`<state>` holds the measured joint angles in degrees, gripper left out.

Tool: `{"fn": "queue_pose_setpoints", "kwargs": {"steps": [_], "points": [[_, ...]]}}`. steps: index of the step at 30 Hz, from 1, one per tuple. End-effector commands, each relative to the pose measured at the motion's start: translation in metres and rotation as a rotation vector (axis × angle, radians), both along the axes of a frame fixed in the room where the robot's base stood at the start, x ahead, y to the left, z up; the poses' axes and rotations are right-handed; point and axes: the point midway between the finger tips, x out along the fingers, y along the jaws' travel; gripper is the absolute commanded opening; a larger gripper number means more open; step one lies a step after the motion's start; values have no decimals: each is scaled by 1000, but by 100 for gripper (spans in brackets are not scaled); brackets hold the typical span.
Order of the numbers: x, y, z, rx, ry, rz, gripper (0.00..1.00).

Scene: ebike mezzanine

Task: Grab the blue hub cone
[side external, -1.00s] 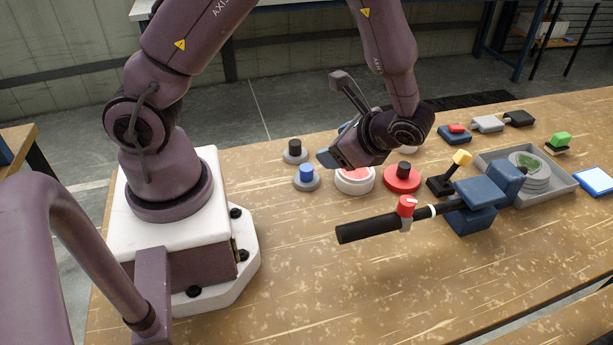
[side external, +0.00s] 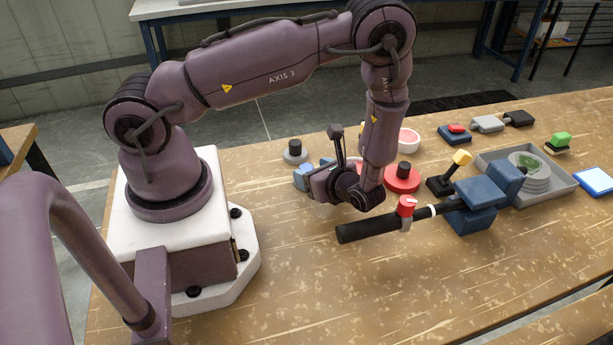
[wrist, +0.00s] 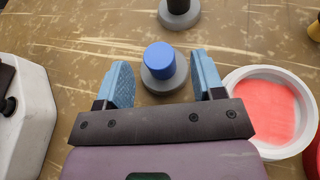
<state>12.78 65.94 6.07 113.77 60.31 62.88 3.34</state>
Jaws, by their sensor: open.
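The blue hub cone (wrist: 160,59) is a blue cylinder on a round grey base, seen in the wrist view between and slightly beyond my two fingers. My gripper (wrist: 163,80) is open, with one light-blue finger on each side of the cone and a gap to each. I cannot tell whether the fingertips are down to the cone's height.
A black cylinder on a grey base (side external: 295,151) stands just beyond. A white dish with a red inside (wrist: 272,108) is close to the right finger. A red disc with a black knob (side external: 402,179) and a black-handled tool (side external: 375,229) are nearby. The front table is clear.

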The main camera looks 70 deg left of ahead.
Motion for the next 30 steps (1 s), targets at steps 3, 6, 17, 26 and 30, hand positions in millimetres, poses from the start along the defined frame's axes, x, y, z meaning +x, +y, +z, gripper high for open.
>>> {"fn": "queue_pose_setpoints", "kwargs": {"steps": [3,6,17,26,30], "points": [[-3,7,-3,1,1,2,62],[-3,8,-3,0,0,1,62],[-3,7,-3,-1,0,1,7],[-3,7,-2,0,-1,0,7],[-2,7,7,0,-2,1,7]]}}
